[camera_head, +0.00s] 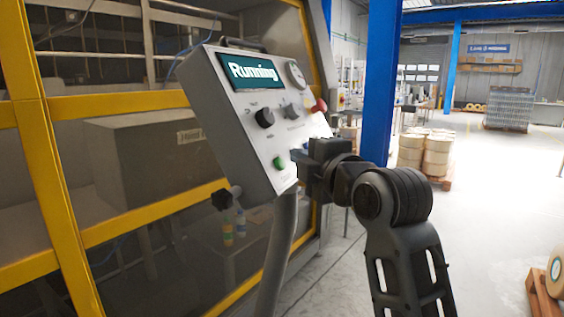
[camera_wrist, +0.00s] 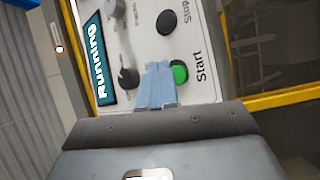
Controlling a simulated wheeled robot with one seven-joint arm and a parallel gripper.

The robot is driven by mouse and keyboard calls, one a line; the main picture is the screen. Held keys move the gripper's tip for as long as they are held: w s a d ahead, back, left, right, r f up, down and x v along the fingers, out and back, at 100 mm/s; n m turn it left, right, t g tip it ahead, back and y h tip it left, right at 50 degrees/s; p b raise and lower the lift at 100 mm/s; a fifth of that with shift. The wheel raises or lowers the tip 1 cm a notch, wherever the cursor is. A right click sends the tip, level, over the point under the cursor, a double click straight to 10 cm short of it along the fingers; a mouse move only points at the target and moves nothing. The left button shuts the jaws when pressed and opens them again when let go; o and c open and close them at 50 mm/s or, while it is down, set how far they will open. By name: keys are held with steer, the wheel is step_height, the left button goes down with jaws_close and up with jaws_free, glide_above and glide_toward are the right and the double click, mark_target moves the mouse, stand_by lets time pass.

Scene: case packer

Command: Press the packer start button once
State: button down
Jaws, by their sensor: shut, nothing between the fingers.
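The green start button (camera_head: 280,162) is at the lower part of the grey control box's front panel. It also shows in the wrist view (camera_wrist: 181,74), beside the label "Start". My gripper (camera_head: 296,156) is shut and empty, just right of the button in the head view. In the wrist view its pale blue fingertips (camera_wrist: 158,66) lie against the button's left edge in the picture and hide a little of it. I cannot tell whether they touch the button or panel. The box's display (camera_head: 253,72) reads "Running".
A black stop button (camera_wrist: 167,22) sits close to the start button. The yellow-framed packer (camera_head: 50,190) stands behind the box. Open floor lies to the right.

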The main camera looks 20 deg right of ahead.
steer(key=s+d+r+p, duration=0.2)
steer(key=shift+s+d+r, duration=0.15)
steer(key=shift+s+d, duration=0.2)
steer(key=shift+d, duration=0.05)
stand_by(0.5)
steer(key=s+f+m+g+h, duration=0.1)
steer(key=s+f+m, duration=0.4)
steer(key=s+f, duration=0.6)
steer(key=s+f+m+h, duration=0.1)
steer(key=s+f+m, duration=0.4)
steer(key=s+f, duration=0.6)
steer(key=s+f+m, duration=0.2)
steer(key=s+m, duration=0.2)
steer(key=s, duration=0.9)
steer(key=s+a+f+m+g, duration=0.1)
steer(key=s+m, duration=0.3)
steer(key=s, duration=0.9)
steer(key=shift+f+m+g, duration=0.3)
steer(key=shift+f+m, duration=0.1)
steer(key=shift+f, duration=0.1)
